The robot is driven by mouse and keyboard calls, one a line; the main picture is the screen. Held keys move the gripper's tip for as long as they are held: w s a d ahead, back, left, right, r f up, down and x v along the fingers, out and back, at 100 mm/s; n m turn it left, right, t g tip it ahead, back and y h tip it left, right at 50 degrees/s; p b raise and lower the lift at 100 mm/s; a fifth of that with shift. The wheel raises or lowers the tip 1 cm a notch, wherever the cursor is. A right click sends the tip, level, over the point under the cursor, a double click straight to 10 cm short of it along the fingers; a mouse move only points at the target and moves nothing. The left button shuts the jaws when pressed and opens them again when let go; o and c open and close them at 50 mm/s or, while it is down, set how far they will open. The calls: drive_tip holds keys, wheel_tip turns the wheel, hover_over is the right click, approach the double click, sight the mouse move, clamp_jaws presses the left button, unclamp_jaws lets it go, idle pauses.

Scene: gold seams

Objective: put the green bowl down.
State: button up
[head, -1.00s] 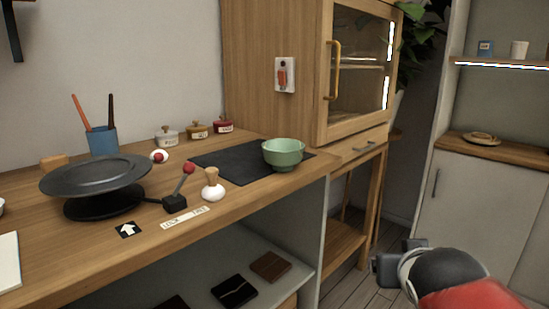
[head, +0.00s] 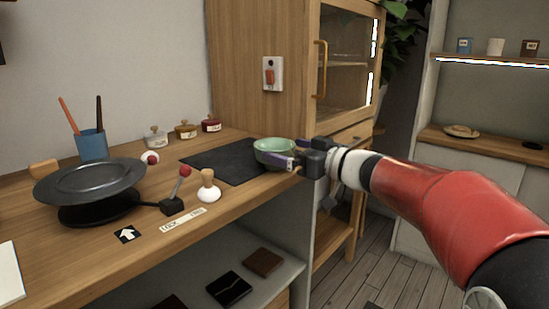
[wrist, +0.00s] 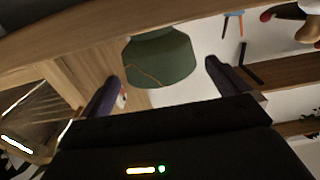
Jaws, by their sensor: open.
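The green bowl (head: 270,146) stands upright at the right end of the black mat (head: 228,164) on the wooden counter. My gripper (head: 284,156) is at the bowl's right side in the head view, and its near finger covers part of the bowl. In the wrist view the bowl (wrist: 160,58), with a thin gold seam, shows between the two spread fingers. The fingers are open and not closed on it. Whether either finger touches the bowl cannot be told.
A dark plate (head: 90,180) on a round stand, a red-knobbed lever (head: 174,203) and a white wooden-handled object (head: 208,190) stand left of the mat. Several small lidded pots (head: 185,130) line the wall. A glass-door cabinet (head: 345,65) rises behind the bowl.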

sight(261, 142)
drive_tip(key=x, duration=0.5)
drive_tip(key=shift+d, duration=0.1)
drive_tip(key=c, duration=1.1)
